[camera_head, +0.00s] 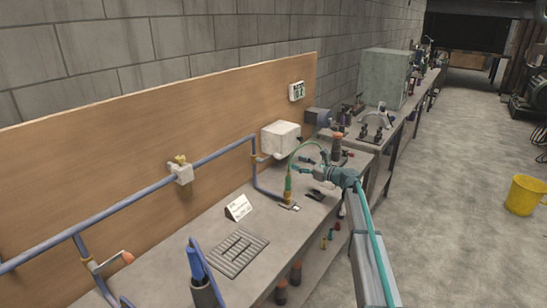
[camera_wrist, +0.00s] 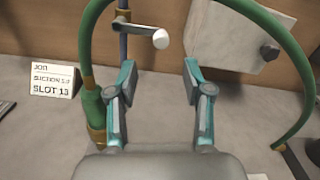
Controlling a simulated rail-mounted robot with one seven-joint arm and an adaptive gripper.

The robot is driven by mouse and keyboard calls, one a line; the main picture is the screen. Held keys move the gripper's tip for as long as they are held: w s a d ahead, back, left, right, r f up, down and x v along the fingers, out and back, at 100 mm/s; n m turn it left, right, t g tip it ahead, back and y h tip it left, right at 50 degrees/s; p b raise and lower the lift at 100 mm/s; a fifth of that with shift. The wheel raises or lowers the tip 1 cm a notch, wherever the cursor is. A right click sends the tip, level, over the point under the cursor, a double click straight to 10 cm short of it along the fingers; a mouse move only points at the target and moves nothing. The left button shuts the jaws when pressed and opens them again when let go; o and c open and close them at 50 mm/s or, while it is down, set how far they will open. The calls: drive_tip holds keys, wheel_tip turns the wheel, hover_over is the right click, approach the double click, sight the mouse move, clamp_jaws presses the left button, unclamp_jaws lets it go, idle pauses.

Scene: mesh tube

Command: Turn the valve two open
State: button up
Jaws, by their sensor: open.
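A lever valve with a pale handle (camera_wrist: 160,40) sits on a thin blue pipe, straight ahead of my gripper (camera_wrist: 160,68) in the wrist view. In the head view its small brass body (camera_head: 257,157) is left of the white box. I cannot tell from any label which is valve two. My gripper (camera_head: 309,162) is open and empty over the bench, its fingers apart from the pale handle.
A green hose fitting (camera_wrist: 95,110) stands close left of my fingers; its hose (camera_wrist: 285,45) arches around them. The white box (camera_head: 281,138) is on the board behind. A card (camera_head: 238,207) and slotted grate (camera_head: 237,250) lie left on the bench (camera_head: 180,262).

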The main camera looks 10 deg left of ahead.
sight(281, 157)
drive_tip(key=p+x, duration=0.3)
drive_tip(key=x, duration=0.7)
drive_tip(key=shift+w+a+f, duration=0.1)
drive_tip(key=shift+w+a, duration=0.05)
clamp_jaws()
